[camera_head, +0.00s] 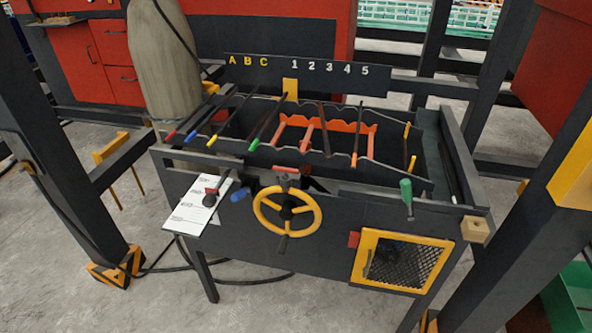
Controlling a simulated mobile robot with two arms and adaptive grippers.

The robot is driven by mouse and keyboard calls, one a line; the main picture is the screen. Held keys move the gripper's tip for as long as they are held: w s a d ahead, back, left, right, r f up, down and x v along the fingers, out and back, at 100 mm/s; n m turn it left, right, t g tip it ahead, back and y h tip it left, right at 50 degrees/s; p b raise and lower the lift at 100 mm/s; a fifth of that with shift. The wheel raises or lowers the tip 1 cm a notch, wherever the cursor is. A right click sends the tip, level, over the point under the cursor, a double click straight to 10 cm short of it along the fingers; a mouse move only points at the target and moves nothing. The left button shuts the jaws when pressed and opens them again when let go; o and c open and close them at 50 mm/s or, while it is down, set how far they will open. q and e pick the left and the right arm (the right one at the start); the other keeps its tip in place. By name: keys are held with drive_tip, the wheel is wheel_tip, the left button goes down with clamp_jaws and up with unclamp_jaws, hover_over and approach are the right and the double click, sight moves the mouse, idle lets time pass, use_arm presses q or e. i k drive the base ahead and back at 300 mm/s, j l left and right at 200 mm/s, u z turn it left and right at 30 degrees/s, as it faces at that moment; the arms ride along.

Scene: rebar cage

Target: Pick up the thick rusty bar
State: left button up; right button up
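A dark workbench (330,215) holds a rack of several bars lying side by side. A thicker brown bar (325,130) without a coloured tip lies right of the middle of the rack and looks like the rusty bar. To its left are thin dark bars with red, blue, yellow and green tips. To its right are a bar with an orange tip (356,145) and a short bar with yellow ends (408,148). An orange notched support (300,132) stands inside the rack. Neither of my grippers is in view.
The bench front has a yellow handwheel (287,212), a green-handled lever (406,194), a yellow-framed mesh door (402,261) and a paper sheet (198,205). A board marked A B C and 1 to 5 (300,70) stands behind. Dark posts flank the bench. A cable lies on the floor.

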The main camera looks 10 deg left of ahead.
sight(327, 148)
drive_tip(key=i+j, duration=0.25)
drive_tip(key=i, duration=0.2)
drive_tip(key=i+j, duration=0.3)
drive_tip(key=i, duration=0.2)
drive_tip(key=l+z, duration=0.05)
